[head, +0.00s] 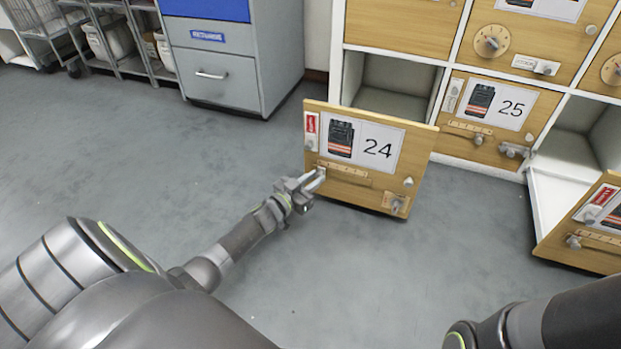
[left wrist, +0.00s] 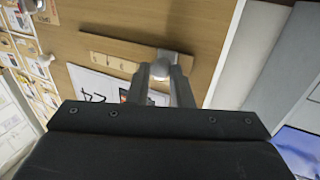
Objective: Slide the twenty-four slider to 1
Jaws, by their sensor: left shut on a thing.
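The wooden door marked 24 (head: 362,188) stands swung open from its locker in the head view. Its slider scale (head: 345,174) is a pale strip below the label, with the slider knob at the strip's left end. My left gripper (head: 318,177) is at that knob. In the left wrist view, the two fingers of my left gripper (left wrist: 160,85) are closed on the slider knob (left wrist: 163,58), at one end of the pale scale strip (left wrist: 110,59). The fingers partly hide the knob. My right gripper is not in view; only a dark part of my right arm shows.
A latch (head: 396,204) sits at the door's lower right. Locker door 25 (head: 490,108) is shut at the right, and another door (head: 590,225) stands open further right. A grey cabinet (head: 225,85) stands at the back. The floor (head: 150,150) around the left arm is clear.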

